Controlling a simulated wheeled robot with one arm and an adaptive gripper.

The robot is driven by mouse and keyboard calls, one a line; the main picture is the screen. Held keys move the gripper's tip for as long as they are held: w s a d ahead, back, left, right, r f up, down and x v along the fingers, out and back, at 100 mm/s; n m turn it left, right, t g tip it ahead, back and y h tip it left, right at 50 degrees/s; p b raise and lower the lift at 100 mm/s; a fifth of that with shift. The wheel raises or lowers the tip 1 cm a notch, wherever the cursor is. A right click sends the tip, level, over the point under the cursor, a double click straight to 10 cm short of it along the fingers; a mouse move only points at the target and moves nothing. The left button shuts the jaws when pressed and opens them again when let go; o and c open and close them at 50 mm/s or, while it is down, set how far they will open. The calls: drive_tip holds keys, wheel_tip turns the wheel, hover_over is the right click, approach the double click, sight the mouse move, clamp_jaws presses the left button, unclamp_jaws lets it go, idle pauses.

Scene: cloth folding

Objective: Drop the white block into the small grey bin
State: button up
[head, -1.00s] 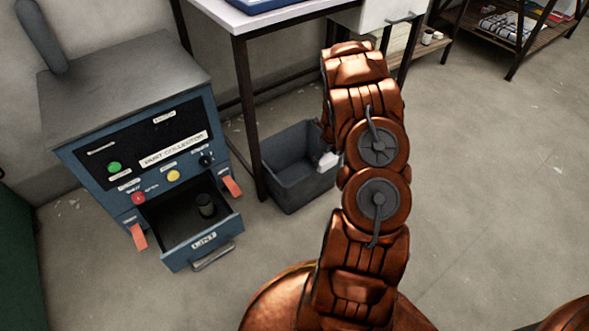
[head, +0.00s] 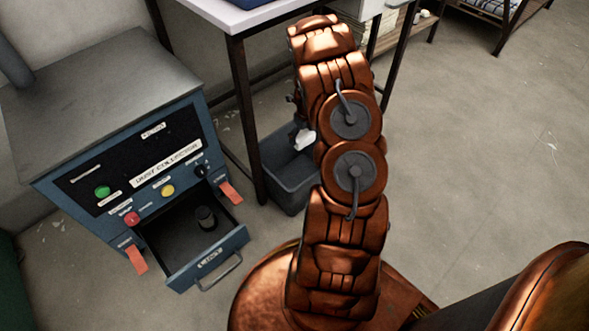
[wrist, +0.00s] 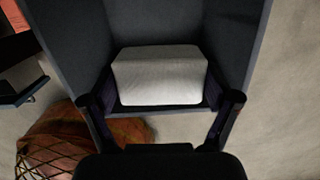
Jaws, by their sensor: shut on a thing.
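The white block (head: 304,138) shows in the head view just left of my arm, over the small grey bin (head: 283,184). My arm hides the right part of the bin. In the wrist view the white block (wrist: 160,76) sits between the two dark fingers of my gripper (wrist: 160,92), which is shut on it. The bin's dark walls (wrist: 72,38) surround the block in that view, with floor visible outside the near rim. The block's exact height relative to the rim is hard to tell.
A blue dust collector (head: 120,180) stands left of the bin, its lint drawer (head: 205,255) open with a dark cylinder (head: 206,217) inside. The floor at right (head: 470,150) is clear.

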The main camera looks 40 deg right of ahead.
drive_tip(key=shift+f+b, duration=0.95)
drive_tip(key=shift+f, duration=1.45)
drive_tip(key=o, duration=0.6)
drive_tip(key=shift+r, duration=0.1)
drive_tip(key=r, duration=0.4)
drive_tip(key=s+r, duration=0.1)
drive_tip(key=r, duration=0.6)
drive_tip(key=shift+s+r, duration=0.25)
drive_tip(key=shift+r, duration=0.15)
